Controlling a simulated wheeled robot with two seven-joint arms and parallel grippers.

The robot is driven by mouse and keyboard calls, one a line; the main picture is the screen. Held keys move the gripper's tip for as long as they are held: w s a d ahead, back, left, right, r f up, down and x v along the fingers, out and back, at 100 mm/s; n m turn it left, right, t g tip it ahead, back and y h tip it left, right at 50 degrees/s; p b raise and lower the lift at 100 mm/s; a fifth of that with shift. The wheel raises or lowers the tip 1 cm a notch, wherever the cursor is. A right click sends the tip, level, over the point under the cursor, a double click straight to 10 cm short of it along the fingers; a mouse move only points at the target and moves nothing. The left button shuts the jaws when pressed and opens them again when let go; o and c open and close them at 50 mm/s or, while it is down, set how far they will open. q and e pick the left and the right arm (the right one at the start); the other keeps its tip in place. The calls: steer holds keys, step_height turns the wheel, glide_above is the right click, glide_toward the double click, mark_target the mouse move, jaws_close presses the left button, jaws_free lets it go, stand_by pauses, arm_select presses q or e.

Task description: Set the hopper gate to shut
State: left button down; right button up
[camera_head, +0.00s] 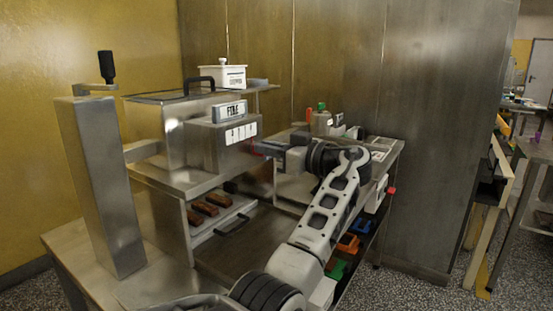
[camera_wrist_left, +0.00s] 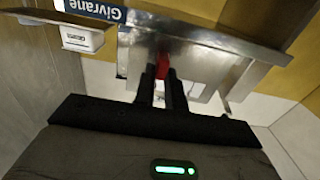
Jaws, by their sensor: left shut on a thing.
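The steel machine (camera_head: 185,130) stands on the table against the wall, with a small labelled box (camera_head: 230,135) on its front. My left gripper (camera_head: 265,148) reaches to the right side of this box. In the left wrist view my left gripper (camera_wrist_left: 160,82) has its dark fingers close together on a small red handle (camera_wrist_left: 162,66) beneath a steel housing (camera_wrist_left: 205,50). The fingers hide part of the red handle. I cannot tell from these frames which position the gate is in. My right gripper is not in view.
A tall steel column (camera_head: 100,185) with a black crank handle (camera_head: 107,67) stands at the left. Brown bars (camera_head: 205,208) lie in the machine's lower opening. Coloured bins (camera_head: 348,243) sit below my left arm. A white box (camera_head: 222,76) stands on top.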

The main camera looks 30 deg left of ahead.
arm_select(q)
steer(key=c, duration=1.4)
jaws_free()
steer(key=shift+w, duration=0.25)
steer(key=shift+c, duration=0.2)
steer(key=shift+s+d, duration=0.1)
steer(key=d+b, duration=0.3)
steer(key=d, duration=1.3)
steer(key=shift+a, duration=0.1)
